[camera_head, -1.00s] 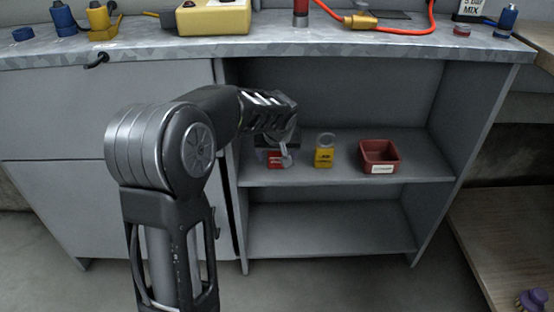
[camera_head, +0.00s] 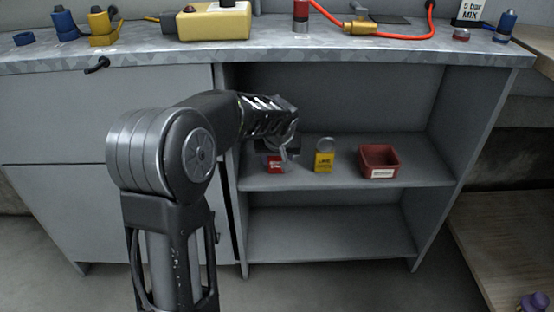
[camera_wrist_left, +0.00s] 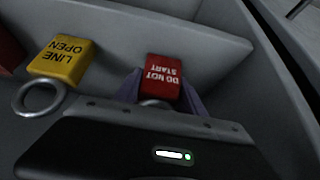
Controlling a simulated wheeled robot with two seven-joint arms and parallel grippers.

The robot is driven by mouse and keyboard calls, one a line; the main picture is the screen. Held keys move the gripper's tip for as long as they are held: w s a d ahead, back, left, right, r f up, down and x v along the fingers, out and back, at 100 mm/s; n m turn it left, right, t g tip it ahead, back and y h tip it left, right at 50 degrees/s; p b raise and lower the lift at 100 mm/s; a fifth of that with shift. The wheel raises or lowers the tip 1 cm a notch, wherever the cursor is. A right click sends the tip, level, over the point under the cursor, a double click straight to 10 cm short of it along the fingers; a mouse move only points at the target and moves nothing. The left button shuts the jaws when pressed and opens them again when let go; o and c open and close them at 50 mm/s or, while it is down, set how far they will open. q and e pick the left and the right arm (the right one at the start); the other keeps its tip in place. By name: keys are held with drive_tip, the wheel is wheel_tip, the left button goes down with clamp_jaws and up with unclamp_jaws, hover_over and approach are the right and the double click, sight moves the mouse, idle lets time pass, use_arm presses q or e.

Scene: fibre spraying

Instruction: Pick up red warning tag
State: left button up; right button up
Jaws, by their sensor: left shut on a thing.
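The red warning tag (camera_wrist_left: 163,76), lettered "DO NOT START", is between the fingers of my left gripper (camera_wrist_left: 158,92) in the left wrist view. Part of its metal ring shows at the gripper's edge. In the head view the red tag (camera_head: 276,163) is at the left end of the upper shelf, partly covered by my left gripper (camera_head: 283,152). The gripper is shut on it. I cannot tell whether the tag touches the shelf. My right gripper is not in view.
A yellow "LINE OPEN" tag (camera_head: 323,162) with a ring stands to the right on the shelf (camera_head: 345,180). A dark red bin (camera_head: 380,172) is further right. The cabinet's left wall is close to my gripper. The lower shelf (camera_head: 330,238) is empty.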

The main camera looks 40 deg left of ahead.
use_arm(q)
drive_tip(key=c, duration=0.8)
drive_tip(key=shift+r, duration=0.1)
drive_tip(key=shift+r+p, duration=0.35)
drive_tip(key=shift+r, duration=0.1)
wheel_tip(320, 180, up, 3)
drive_tip(key=shift+p, duration=0.9)
drive_tip(key=s+d, duration=0.3)
drive_tip(key=s, duration=0.1)
drive_tip(key=s+d+p, duration=0.1)
drive_tip(key=s+d, duration=0.3)
drive_tip(key=s, duration=0.1)
drive_tip(key=s+d+p, duration=0.1)
drive_tip(key=s+d, duration=0.3)
drive_tip(key=s, duration=0.1)
drive_tip(key=shift+s+f, duration=0.2)
drive_tip(key=shift+f, duration=0.1)
drive_tip(key=shift+a, duration=0.1)
